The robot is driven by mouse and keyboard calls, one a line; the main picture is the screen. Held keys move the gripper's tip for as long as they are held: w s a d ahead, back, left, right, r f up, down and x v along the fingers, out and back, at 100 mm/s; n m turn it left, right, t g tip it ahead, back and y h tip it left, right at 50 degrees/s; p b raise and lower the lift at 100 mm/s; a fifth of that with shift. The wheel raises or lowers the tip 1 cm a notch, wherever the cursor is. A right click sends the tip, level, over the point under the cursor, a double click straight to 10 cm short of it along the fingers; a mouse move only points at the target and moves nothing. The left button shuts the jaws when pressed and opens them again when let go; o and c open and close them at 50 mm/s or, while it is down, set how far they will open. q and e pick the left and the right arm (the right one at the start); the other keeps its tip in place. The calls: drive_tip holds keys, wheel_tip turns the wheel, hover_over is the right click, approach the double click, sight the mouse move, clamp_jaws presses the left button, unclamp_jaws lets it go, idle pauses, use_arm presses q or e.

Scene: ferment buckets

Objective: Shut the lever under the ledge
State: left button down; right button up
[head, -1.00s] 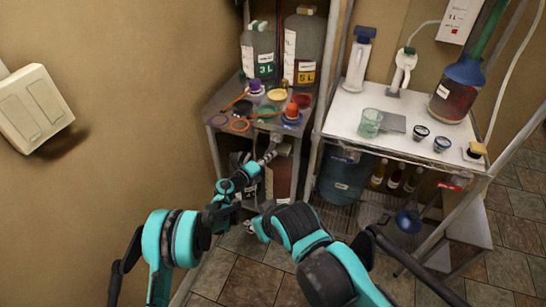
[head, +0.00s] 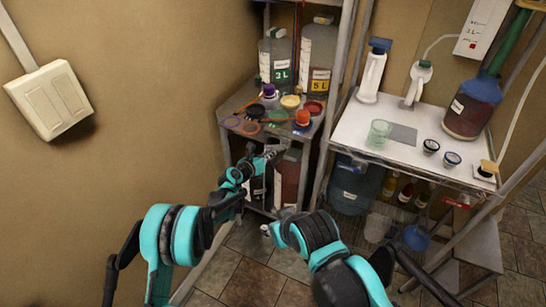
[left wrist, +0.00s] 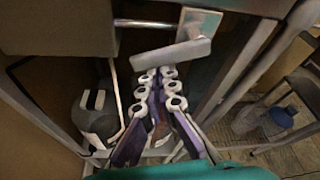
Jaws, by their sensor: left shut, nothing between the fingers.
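The lever (left wrist: 172,54) is a light grey bar under the ledge (left wrist: 250,5) in the left wrist view. It lies across the picture, slightly tilted, below a metal pipe (left wrist: 150,23). My left gripper (left wrist: 160,76) is shut and empty, with its fingertips just below the bar; I cannot tell if they touch it. In the head view my left gripper (head: 262,158) reaches under the front edge of the small shelf, and the lever is hard to make out there. My right gripper (head: 267,230) is low near the floor, small and partly hidden by its own arm.
The small shelf (head: 232,109) holds caps, lids and large jugs. A white table (head: 350,125) on the right bears a glass, bottles and small jars. A blue container (head: 355,185) stands beneath it. Shelf posts stand close on the right.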

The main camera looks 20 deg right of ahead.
use_arm(q)
drive_tip(key=shift+w+a+r+m+t+y, duration=0.15)
drive_tip(key=shift+r+m+t+y, duration=0.2)
drive_tip(key=shift+m, duration=0.15)
drive_tip(key=shift+s+d, duration=0.55)
drive_tip(key=shift+s, duration=0.05)
